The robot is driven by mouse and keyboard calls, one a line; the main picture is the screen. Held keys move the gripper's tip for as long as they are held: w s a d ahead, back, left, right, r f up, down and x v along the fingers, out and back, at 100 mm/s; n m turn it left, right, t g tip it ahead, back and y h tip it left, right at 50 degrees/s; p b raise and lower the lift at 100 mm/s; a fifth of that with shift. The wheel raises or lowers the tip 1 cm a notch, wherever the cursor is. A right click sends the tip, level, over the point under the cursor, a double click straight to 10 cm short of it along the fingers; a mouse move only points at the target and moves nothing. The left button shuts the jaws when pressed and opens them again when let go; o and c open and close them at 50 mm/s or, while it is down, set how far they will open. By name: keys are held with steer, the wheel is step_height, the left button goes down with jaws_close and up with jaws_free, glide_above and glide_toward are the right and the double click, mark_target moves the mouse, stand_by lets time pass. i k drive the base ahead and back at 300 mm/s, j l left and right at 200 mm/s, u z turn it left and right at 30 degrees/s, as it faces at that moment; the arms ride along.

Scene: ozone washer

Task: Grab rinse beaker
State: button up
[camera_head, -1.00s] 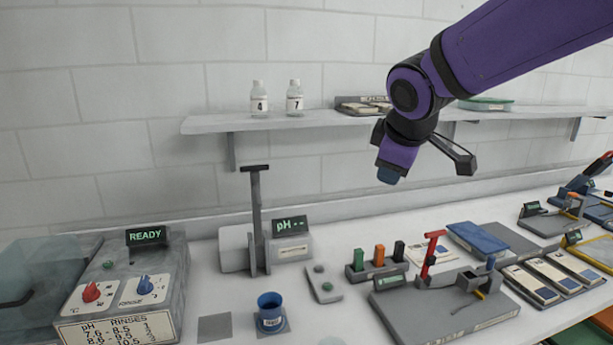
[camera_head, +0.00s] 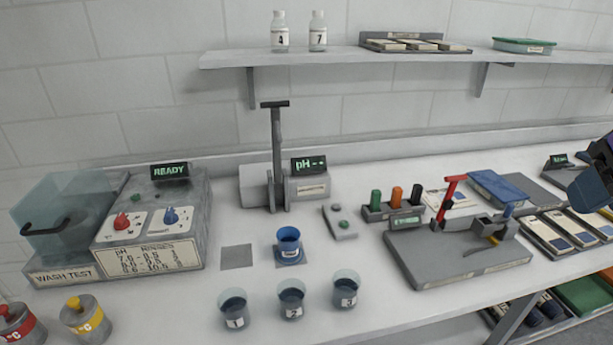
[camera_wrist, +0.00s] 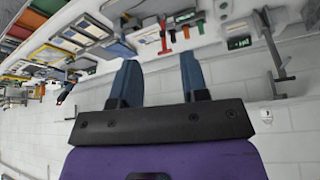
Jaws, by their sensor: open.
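Three clear beakers with dark liquid stand in a row near the bench's front edge: beaker 1 (camera_head: 234,310), beaker 2 (camera_head: 292,300) and beaker 3 (camera_head: 345,290). A blue beaker (camera_head: 288,242) with a white label stands upright on a grey square behind them. I cannot tell which is the rinse beaker. My gripper (camera_wrist: 158,82) is open and empty in the wrist view, its two blue fingers apart. In the head view only part of its dark end (camera_head: 592,188) shows at the right edge, far from the beakers.
The wash tester (camera_head: 150,225) is at left, with red (camera_head: 15,325) and yellow-topped (camera_head: 85,318) canisters before it. The pH meter (camera_head: 308,185) and its tall post (camera_head: 277,150) stand behind the blue beaker. A grey platform (camera_head: 450,255) is to the right. A shelf (camera_head: 370,55) hangs above.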

mark_target(289, 238)
steer(key=i+l+u, duration=0.1)
steer(key=l+u, duration=0.15)
steer(key=u, duration=0.2)
steer(key=i+l+u, duration=0.1)
steer(key=l+u, duration=0.5)
steer(key=u, duration=0.25)
